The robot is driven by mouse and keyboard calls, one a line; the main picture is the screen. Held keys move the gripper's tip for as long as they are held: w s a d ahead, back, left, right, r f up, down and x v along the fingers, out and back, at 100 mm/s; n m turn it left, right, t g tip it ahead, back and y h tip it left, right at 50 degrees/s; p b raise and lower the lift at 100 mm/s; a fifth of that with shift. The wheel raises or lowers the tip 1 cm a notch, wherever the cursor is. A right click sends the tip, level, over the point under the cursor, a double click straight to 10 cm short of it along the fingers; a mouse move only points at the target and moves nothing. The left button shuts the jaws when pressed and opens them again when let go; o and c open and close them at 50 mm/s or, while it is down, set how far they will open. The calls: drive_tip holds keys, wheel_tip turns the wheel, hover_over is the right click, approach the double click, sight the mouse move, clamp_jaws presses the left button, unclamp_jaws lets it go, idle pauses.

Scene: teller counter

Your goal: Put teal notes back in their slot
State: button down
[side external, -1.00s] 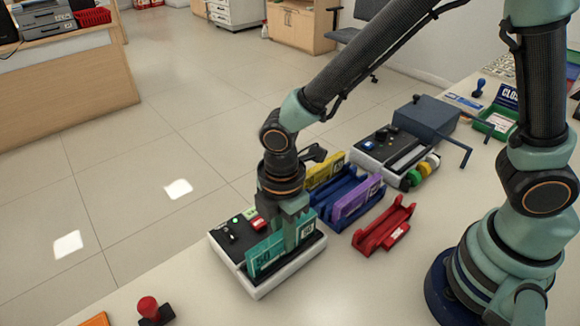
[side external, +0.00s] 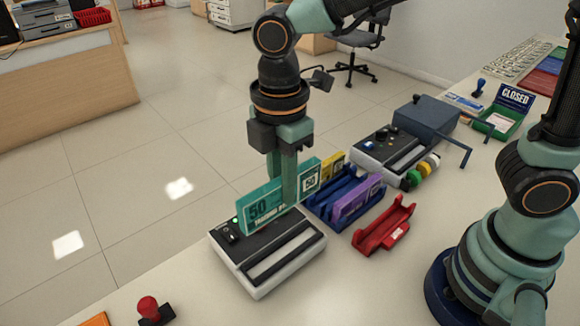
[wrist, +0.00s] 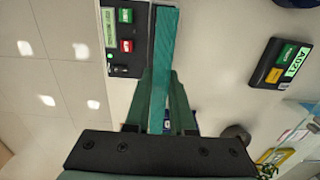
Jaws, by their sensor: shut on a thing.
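The teal notes (side external: 262,210), a bundle marked 50, are upright on edge in my gripper (side external: 288,192). My gripper is shut on them and holds them above the white and black counting machine (side external: 268,252). In the wrist view the teal bundle (wrist: 164,70) shows edge-on between the fingers (wrist: 163,112). Behind and right of the machine is a blue slotted holder (side external: 345,207) with a purple bundle (side external: 356,200) and a yellow bundle (side external: 333,165). Part of the holder is hidden behind the teal notes.
A red empty holder (side external: 384,226) stands right of the blue one. A second machine (side external: 392,152) and a dark blue box (side external: 425,115) stand farther back. A red-handled stamp (side external: 150,310) is at the front left.

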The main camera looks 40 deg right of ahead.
wheel_tip(320, 180, up, 7)
drive_tip(key=shift+w+r, duration=0.1)
drive_tip(key=shift+w+d+f, duration=0.9)
drive_tip(key=shift+d+f, duration=2.2)
drive_tip(key=shift+d, duration=0.5)
drive_tip(key=shift+w+d+f, duration=0.85)
drive_tip(key=shift+d+f, duration=2.2)
drive_tip(key=shift+d, duration=0.5)
drive_tip(key=shift+w+d+f, duration=0.9)
drive_tip(key=shift+d+f, duration=2.2)
drive_tip(key=shift+d, duration=0.5)
drive_tip(key=shift+f, duration=0.1)
drive_tip(key=shift+f, duration=2.1)
drive_tip(key=c, duration=0.7)
unclamp_jaws()
drive_tip(key=shift+r, duration=0.15)
